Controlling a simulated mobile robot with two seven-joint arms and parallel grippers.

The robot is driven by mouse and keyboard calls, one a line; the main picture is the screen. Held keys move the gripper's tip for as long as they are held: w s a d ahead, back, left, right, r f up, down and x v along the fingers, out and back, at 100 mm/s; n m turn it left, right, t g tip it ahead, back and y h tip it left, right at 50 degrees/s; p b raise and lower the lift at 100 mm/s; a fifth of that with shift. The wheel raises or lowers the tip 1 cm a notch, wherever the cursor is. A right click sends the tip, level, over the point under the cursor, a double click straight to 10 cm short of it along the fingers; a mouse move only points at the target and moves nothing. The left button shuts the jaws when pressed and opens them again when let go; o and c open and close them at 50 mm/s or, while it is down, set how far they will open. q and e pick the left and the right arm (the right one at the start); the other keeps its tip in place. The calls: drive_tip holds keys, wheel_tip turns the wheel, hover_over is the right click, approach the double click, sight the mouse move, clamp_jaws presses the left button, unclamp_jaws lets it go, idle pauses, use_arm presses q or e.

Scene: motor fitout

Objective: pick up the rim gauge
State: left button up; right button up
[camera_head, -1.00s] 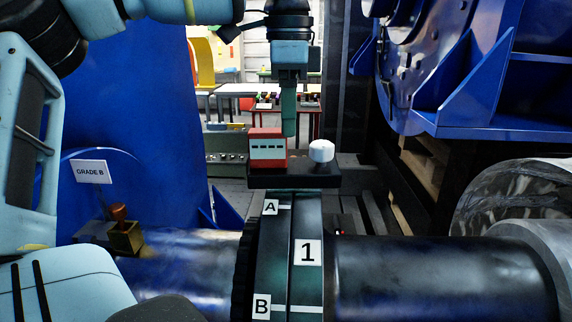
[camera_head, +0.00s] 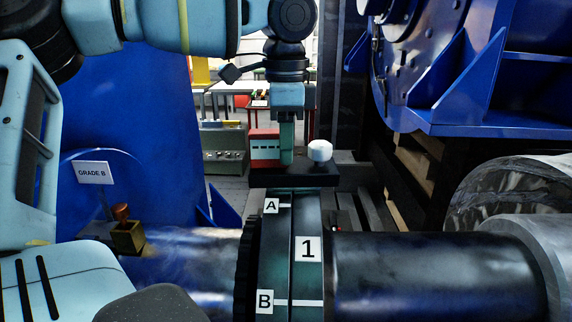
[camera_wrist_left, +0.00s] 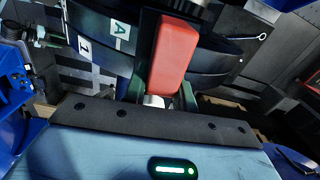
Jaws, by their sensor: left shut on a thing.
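My left gripper (camera_head: 287,161) points straight down at the gauge, between the red block and the white knob. It is shut on the gauge; the exact grip spot is partly hidden. In the left wrist view, the gauge's red block (camera_wrist_left: 174,55) lies just beyond the green fingers (camera_wrist_left: 158,97). My right gripper is not in view.
A dark shaft (camera_head: 435,275) runs to the right of the ring. A small brass block with an orange knob (camera_head: 127,236) stands on the left, near a "GRADE B" sign (camera_head: 93,173). Blue machinery (camera_head: 470,75) stands at upper right. Tables stand in the background.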

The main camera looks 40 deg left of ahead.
use_arm(q)
clamp_jaws()
drive_tip(key=shift+r, duration=0.2)
wheel_tip(320, 180, up, 9)
drive_tip(key=shift+f+b, duration=0.1)
drive_tip(key=shift+b, duration=0.35)
drive_tip(key=shift+r, duration=0.5)
